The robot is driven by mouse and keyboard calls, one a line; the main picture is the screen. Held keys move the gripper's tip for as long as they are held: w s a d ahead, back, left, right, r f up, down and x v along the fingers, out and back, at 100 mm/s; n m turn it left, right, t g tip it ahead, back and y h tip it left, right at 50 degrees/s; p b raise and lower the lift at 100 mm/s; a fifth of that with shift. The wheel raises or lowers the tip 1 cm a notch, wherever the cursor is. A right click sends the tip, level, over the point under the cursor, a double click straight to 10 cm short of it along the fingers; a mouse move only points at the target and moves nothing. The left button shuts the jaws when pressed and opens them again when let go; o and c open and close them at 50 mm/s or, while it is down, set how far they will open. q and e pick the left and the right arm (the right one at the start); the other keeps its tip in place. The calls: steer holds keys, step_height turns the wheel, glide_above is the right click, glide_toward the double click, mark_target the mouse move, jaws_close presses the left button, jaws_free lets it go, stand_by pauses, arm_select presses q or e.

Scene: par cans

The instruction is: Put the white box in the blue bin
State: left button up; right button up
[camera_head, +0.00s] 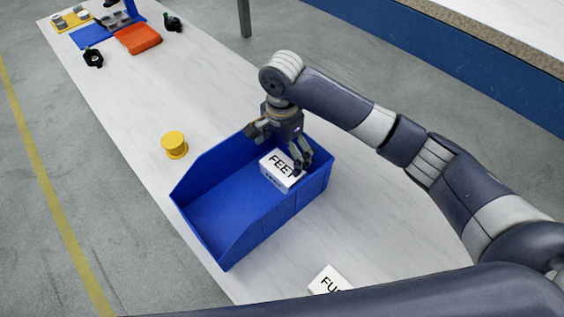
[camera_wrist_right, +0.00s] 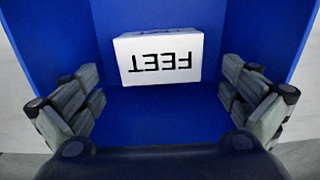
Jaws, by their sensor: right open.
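The blue bin (camera_head: 213,212) stands on the white table in the head view, and its blue walls fill much of the right wrist view (camera_wrist_right: 262,30). A white box marked FEET (camera_head: 279,172) is inside the bin, at its far right end. The same box shows in the right wrist view (camera_wrist_right: 165,75), lying between and beyond my fingers. My right gripper (camera_head: 279,147) is over that end of the bin, pointing down and open, with its fingers (camera_wrist_right: 160,103) spread apart. I see no contact with the box. My left gripper is not in view.
A second white box (camera_head: 328,281), partly hidden by my arm, lies on the table at the bottom. A yellow spool (camera_head: 174,144) stands left of the bin. An orange tray (camera_head: 138,39) and small dark parts are at the table's far end.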

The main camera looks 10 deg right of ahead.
mark_target(282, 167)
step_height(282, 167, up, 5)
steer(key=shift+r, duration=0.15)
